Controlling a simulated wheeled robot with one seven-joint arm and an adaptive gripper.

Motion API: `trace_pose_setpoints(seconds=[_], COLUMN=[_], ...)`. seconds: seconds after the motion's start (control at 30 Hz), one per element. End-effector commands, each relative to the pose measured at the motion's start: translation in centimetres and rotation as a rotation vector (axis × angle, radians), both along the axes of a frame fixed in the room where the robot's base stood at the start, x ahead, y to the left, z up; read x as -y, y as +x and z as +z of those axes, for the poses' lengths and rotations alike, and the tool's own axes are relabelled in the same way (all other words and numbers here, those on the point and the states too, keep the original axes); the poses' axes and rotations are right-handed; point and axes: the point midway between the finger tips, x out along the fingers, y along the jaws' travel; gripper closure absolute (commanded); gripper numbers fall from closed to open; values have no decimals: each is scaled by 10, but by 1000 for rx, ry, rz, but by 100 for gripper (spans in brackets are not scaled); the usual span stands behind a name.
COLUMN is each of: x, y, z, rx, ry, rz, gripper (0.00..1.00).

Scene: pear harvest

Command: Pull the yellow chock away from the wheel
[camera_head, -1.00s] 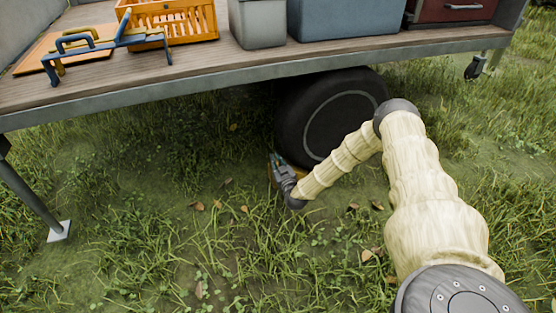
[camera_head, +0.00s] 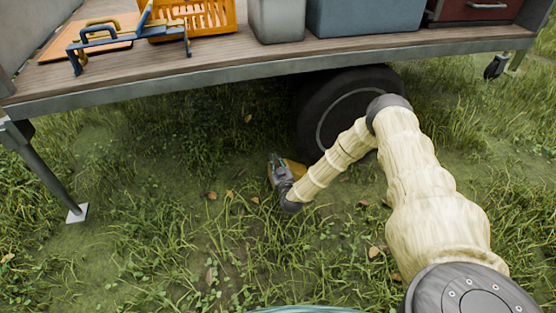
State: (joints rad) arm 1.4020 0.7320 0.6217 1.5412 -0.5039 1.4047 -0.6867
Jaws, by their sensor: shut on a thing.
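The yellow chock (camera_head: 294,168) is a small orange-yellow block low in the grass, just left of the wheel's lower left side. The wheel (camera_head: 347,108) is a dark tyre with a pale ring under the trailer bed, partly hidden by my arm. My gripper (camera_head: 276,163) is low at the chock's left side and shut on it. The gripper and grass cover part of the chock, and I cannot tell exactly how wide the gap to the tyre is.
The trailer bed (camera_head: 260,64) hangs above and behind the gripper. It carries an orange crate (camera_head: 215,15), grey (camera_head: 277,22) and blue (camera_head: 365,18) bins and a blue-handled tool (camera_head: 110,40). A support leg (camera_head: 45,170) stands at left. Open grass lies in front.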

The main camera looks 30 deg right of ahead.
Motion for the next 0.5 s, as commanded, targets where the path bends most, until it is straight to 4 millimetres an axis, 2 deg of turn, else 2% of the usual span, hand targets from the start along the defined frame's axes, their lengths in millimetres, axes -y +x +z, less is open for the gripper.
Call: trace_pose_setpoints(seconds=[0.27,0.3,0.37,0.47,0.5], x=[0,0,0,0,0], y=[0,0,0,0,0], z=[1,1,1,1,1], rx=[1,1,2,2,1], ry=[0,0,0,0,0], rz=[-1,-1,-1,-1,-1], gripper=[100,82,71,69,64])
